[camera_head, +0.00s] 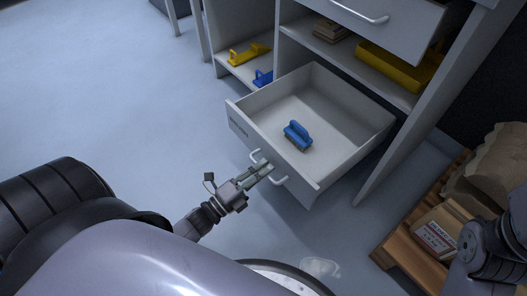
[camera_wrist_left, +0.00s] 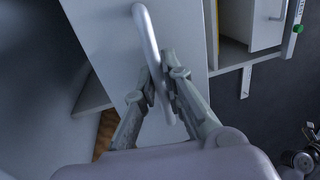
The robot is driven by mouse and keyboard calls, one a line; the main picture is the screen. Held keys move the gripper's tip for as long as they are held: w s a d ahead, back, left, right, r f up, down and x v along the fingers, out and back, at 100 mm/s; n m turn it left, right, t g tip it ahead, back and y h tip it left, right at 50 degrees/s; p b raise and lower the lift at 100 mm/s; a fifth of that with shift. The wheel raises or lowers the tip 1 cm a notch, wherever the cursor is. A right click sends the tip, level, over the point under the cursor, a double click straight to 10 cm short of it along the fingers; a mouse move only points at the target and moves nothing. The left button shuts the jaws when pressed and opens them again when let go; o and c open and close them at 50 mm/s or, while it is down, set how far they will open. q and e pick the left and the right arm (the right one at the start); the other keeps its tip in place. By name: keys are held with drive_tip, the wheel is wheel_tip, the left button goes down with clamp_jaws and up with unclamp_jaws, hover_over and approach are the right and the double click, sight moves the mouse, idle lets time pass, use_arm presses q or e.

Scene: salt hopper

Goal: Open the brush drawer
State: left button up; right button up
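The brush drawer (camera_head: 240,124) is pulled out of the white cabinet, and its inside shows. A blue brush (camera_head: 297,135) lies on the drawer floor. The drawer's pale bar handle (camera_head: 284,181) is on its front face. My left gripper (camera_head: 264,168) is at the middle of this handle. In the left wrist view the handle (camera_wrist_left: 144,28) runs between the fingertips of my left gripper (camera_wrist_left: 160,72), which look closed around it. My right gripper is not visible; only part of my right arm shows at the right edge.
An upper drawer (camera_head: 385,25) stands partly out above. Yellow (camera_head: 248,55) and blue (camera_head: 263,78) tools lie on the left shelf, and a yellow tray (camera_head: 398,68) on the right one. A wooden platform (camera_head: 400,245) with bags stands at the right. The left floor is clear.

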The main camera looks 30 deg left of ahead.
use_arm(q)
drive_tip(key=o, duration=0.4)
drive_tip(key=shift+o, duration=0.2)
drive_tip(key=shift+s, duration=0.1)
drive_tip(key=v, duration=1.2)
